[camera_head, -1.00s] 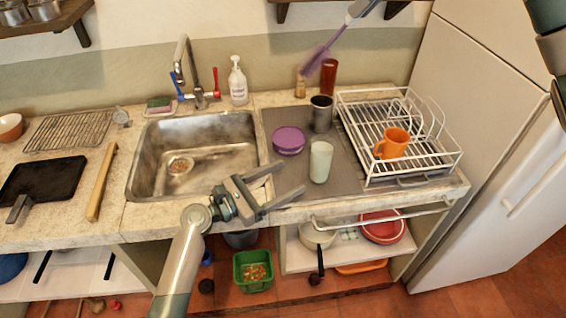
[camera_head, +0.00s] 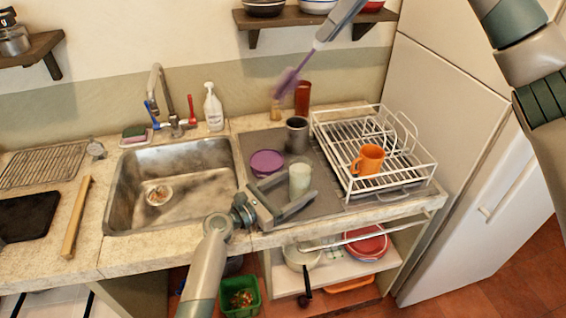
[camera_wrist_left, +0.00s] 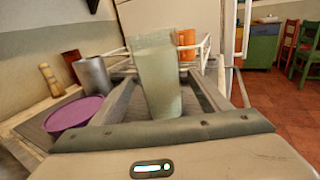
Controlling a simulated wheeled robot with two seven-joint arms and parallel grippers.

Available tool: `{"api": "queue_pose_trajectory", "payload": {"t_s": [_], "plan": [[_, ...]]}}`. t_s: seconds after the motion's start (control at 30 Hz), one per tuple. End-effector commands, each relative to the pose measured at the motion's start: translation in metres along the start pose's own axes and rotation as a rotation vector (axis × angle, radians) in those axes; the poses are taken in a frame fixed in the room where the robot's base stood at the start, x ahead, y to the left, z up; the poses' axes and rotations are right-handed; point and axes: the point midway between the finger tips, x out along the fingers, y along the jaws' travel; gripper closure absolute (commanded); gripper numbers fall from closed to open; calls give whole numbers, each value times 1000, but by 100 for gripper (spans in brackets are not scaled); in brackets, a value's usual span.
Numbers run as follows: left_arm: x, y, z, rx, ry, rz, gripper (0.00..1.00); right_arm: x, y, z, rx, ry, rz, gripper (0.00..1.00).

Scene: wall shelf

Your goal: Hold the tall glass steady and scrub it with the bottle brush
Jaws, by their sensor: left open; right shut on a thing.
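The tall pale-green glass (camera_head: 300,178) stands upright on the grey drain mat (camera_head: 337,190). My left gripper (camera_head: 297,192) is open, with its fingers on either side of the glass. The left wrist view shows the glass (camera_wrist_left: 158,85) between the two spread fingers; I cannot tell whether either touches it. My right gripper (camera_head: 336,27) is high at the top of the head view, shut on the bottle brush (camera_head: 287,82). The brush's purple head points down and left, in the air above the back of the counter.
A purple bowl (camera_head: 266,163) and a dark metal cup (camera_head: 297,136) stand close behind the glass. A white dish rack (camera_head: 431,183) with an orange mug (camera_head: 368,159) is to the right. The sink (camera_head: 120,215) is on the left. A wall shelf (camera_head: 292,19) hangs above.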

Motion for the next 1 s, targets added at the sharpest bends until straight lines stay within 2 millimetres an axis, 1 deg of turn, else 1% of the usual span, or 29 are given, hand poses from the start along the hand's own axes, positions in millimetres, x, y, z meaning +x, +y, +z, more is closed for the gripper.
{"api": "queue_pose_trajectory", "payload": {"t_s": [0.1, 0.2, 0.5, 0.53, 0.57, 0.6, 0.67, 0.7, 0.73, 0.77, 1.0], "plan": [[10, 0, 0, -1, -1, 0, 30, 0, 0, 0, 0, 0, 0, 100], [14, 0, 0, -1, 0, 0, 30, 0, 0, 0, 0, 0, 0, 100], [15, 0, 0, -1, 0, 0, 30, 0, 0, 0, 0, 0, 0, 100], [15, 0, 0, -1, 0, 0, 33, 0, 0, 0, 0, 0, 0, 100], [15, 0, 0, -1, 0, 0, 40, 0, 0, 0, 0, 0, 0, 100], [15, 0, 0, -1, 0, 0, 49, 0, 0, 0, 0, 0, 0, 100], [15, 0, 0, -1, 0, 0, 64, 0, 0, 0, 0, 0, 0, 100], [15, 0, 0, -1, 0, 0, 73, 0, 0, 0, 0, 0, 0, 100], [15, 0, 0, -1, 0, 0, 80, 0, 0, 0, 0, 0, 0, 100], [15, 0, 0, -1, 0, 0, 83, 0, 0, 0, 0, 0, 0, 100], [15, 0, 0, -1, 0, 0, 83, 0, 0, 0, 0, 0, 0, 100]]}}
